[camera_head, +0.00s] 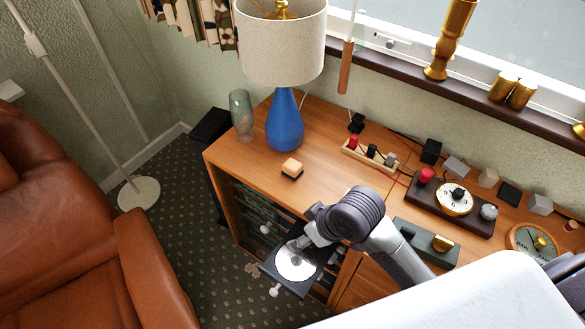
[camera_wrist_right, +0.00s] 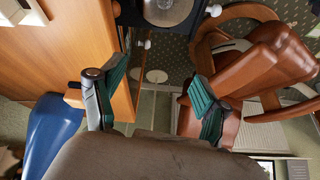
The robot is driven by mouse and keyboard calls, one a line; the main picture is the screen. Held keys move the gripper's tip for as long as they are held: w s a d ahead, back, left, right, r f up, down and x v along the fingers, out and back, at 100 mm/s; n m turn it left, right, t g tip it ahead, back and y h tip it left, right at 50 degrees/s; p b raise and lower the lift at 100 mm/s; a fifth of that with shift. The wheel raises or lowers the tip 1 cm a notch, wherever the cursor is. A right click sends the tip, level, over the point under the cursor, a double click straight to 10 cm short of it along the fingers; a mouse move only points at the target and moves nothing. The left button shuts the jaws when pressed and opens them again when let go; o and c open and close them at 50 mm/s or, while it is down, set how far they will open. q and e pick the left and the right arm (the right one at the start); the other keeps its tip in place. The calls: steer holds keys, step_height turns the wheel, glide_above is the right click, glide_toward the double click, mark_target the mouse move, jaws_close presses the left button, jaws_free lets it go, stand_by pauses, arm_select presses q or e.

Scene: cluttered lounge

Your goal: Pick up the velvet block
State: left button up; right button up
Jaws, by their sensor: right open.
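Several small blocks are in the head view, and I cannot tell for sure which is velvet. A block with a tan top and dark base (camera_head: 292,168) sits alone on the cabinet in front of the blue lamp. A black block (camera_head: 431,151), a grey block (camera_head: 455,166), a tan block (camera_head: 487,177), a dark block (camera_head: 510,193) and another grey block (camera_head: 540,203) stand in a row at the back right. My right gripper (camera_wrist_right: 157,85) is open and empty beside the cabinet front. An orange-tan block edge (camera_wrist_right: 73,98) shows left of its fingers. My left gripper is not visible.
The wooden cabinet (camera_head: 325,180) has an open drawer holding a round disc (camera_head: 296,263). A blue lamp (camera_head: 285,125) and a glass vase (camera_head: 241,115) stand at its left. Devices with dials (camera_head: 455,198) crowd its right. A brown leather chair (camera_head: 70,230) is at left.

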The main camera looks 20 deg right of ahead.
steer(key=w+r+n, duration=0.2)
steer(key=w+r, duration=0.1)
steer(key=w, duration=0.5)
glide_toward(293, 164)
steer(key=shift+g, duration=0.3)
steer(key=x, duration=1)
steer(key=shift+w+a+f, duration=0.1)
steer(key=shift+w+f, duration=0.1)
steer(key=shift+w, duration=0.05)
steer(key=c, duration=1.2)
